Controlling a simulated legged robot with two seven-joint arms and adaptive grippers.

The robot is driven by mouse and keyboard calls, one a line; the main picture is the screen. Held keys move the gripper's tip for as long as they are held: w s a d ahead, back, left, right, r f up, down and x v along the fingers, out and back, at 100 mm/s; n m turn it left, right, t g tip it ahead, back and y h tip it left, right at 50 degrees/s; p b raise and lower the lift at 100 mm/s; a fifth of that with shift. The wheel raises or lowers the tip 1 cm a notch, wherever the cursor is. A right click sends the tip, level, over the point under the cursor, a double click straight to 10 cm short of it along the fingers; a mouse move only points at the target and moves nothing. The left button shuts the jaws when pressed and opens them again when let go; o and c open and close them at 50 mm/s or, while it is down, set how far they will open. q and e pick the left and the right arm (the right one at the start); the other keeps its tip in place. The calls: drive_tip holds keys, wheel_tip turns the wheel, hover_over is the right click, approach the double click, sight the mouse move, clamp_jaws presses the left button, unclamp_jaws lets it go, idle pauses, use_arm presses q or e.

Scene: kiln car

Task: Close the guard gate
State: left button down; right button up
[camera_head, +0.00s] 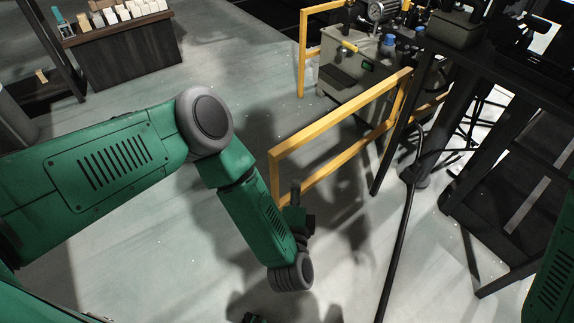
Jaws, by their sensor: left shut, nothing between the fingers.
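The guard gate (340,115) is a yellow frame with a top rail, a lower rail and an upright at its near end. It stands swung out at an angle over the floor, with a gap between it and the yellow rail behind. My left arm comes in from the left, and its dark gripper (296,190) is shut and empty. The gripper points away from me beside the gate's near upright and overlaps the lower rail in the picture. I cannot tell whether it touches the gate. My right arm shows only at the right edge; its gripper is not seen.
A fixed yellow rail (302,60) stands behind, beside a grey machine cabinet (345,75). A black cable (402,235) runs down the floor right of the gate. Dark metal frames (480,210) stand at right. A dark counter (125,55) is far left. Floor between is clear.

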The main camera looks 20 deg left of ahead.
sight(289, 149)
use_arm(q)
drive_tip(key=b+x, duration=0.1)
drive_tip(key=x, duration=0.2)
drive_tip(key=a+b+x, duration=0.1)
drive_tip(key=x, duration=0.1)
drive_tip(key=b+x, duration=0.1)
drive_tip(key=x, duration=0.2)
drive_tip(key=shift+w+a, duration=0.1)
drive_tip(key=shift+a, duration=0.3)
drive_tip(key=shift+w+a+b, duration=0.35)
drive_tip(key=shift+a, duration=0.25)
